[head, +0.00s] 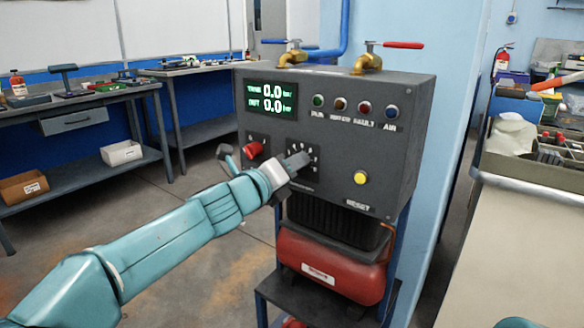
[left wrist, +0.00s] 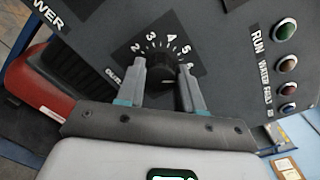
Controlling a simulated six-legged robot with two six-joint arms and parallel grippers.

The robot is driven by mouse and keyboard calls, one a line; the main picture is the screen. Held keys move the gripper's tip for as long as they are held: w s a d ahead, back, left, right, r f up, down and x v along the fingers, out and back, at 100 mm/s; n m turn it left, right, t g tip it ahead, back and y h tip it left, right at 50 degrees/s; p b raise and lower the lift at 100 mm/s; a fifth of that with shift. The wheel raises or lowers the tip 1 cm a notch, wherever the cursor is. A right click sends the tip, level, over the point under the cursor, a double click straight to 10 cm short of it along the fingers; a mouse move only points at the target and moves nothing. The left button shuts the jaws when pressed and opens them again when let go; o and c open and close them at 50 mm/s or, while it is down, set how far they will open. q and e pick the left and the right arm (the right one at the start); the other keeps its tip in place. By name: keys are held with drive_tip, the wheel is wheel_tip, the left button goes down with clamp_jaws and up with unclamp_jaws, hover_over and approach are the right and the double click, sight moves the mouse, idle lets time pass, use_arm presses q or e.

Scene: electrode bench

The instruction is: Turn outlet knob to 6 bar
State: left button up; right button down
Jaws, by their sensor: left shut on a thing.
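The outlet knob (left wrist: 160,74) is a black dial knob on the grey panel, with a printed scale from 2 to 6 around it in the left wrist view. My left gripper (left wrist: 162,80) has one finger on each side of the knob and is shut on it. In the head view, my left gripper (head: 298,162) reaches the panel's lower middle and hides most of the knob. I cannot tell the knob's pointer position. The green display (head: 272,103) reads 0.0 on both its lines. My right gripper is not in view.
A red knob (head: 253,150) sits left of the outlet knob and a yellow reset button (head: 360,178) right of it. Several coloured lamps (head: 341,104) line the panel's upper right. Brass valves (head: 367,60) stand on top. A red tank (head: 330,272) is below.

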use_arm(q)
drive_tip(key=shift+f, duration=0.1)
drive_tip(key=o, duration=1)
drive_tip(key=shift+o, duration=0.2)
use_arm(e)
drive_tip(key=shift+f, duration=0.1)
use_arm(q)
drive_tip(key=b+v, duration=0.1)
drive_tip(key=v, duration=1.5)
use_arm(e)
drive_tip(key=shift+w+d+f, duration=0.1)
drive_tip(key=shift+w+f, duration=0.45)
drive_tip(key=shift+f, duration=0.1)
use_arm(q)
drive_tip(key=shift+s+a, duration=0.1)
drive_tip(key=shift+s, duration=0.05)
